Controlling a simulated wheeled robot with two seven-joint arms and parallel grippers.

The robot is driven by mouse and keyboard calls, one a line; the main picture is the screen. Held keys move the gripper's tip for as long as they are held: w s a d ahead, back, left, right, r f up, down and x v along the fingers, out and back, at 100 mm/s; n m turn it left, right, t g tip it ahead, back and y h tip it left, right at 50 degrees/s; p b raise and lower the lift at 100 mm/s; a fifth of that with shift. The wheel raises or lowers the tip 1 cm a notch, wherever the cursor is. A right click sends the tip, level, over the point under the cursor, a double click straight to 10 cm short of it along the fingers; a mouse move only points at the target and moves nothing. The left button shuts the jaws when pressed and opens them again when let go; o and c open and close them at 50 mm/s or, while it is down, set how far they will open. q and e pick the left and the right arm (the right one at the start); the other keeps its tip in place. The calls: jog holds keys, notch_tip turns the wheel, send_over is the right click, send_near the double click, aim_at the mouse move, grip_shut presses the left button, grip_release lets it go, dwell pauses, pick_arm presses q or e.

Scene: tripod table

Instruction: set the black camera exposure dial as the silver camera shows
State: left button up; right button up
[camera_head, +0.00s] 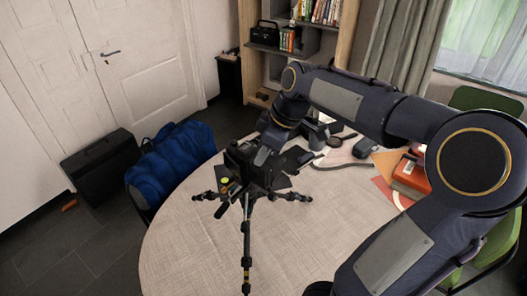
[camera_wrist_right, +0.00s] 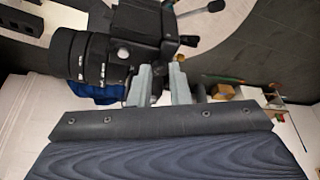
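The black camera (camera_head: 241,158) sits on a tripod (camera_head: 246,232) standing on the round table. In the right wrist view its ringed lens (camera_wrist_right: 88,55) points left and its body (camera_wrist_right: 140,22) is at the top. My right gripper (camera_head: 263,156) is at the camera in the head view. In the wrist view the pale fingers of my right gripper (camera_wrist_right: 161,72) stand a little apart, with their tips at the camera body's lower side. I cannot tell whether they hold a dial there. The dial's setting is unreadable. I cannot make out a silver camera. My left gripper is out of view.
The table (camera_head: 185,240) has free room at front and left. A magnifier-like item (camera_head: 334,142) and a red-orange box (camera_head: 411,176) lie on the right side. A blue bag (camera_head: 170,165) and a black case (camera_head: 102,165) are beyond the left edge. My right arm covers much of the right side.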

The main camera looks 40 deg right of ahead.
grip_shut()
jog(key=m+h, duration=0.1)
jog(key=m, duration=0.2)
jog(key=shift+s+a+m+t, duration=0.1)
jog(key=shift+a+m+t, duration=0.05)
jog(key=shift+m+t, duration=0.2)
jog(key=shift+a+m+h+p, duration=0.15)
jog(key=shift+m+h+p, duration=0.45)
jog(key=shift+m, duration=1.35)
jog(key=shift+h, duration=0.3)
jog(key=o, duration=0.7)
grip_release()
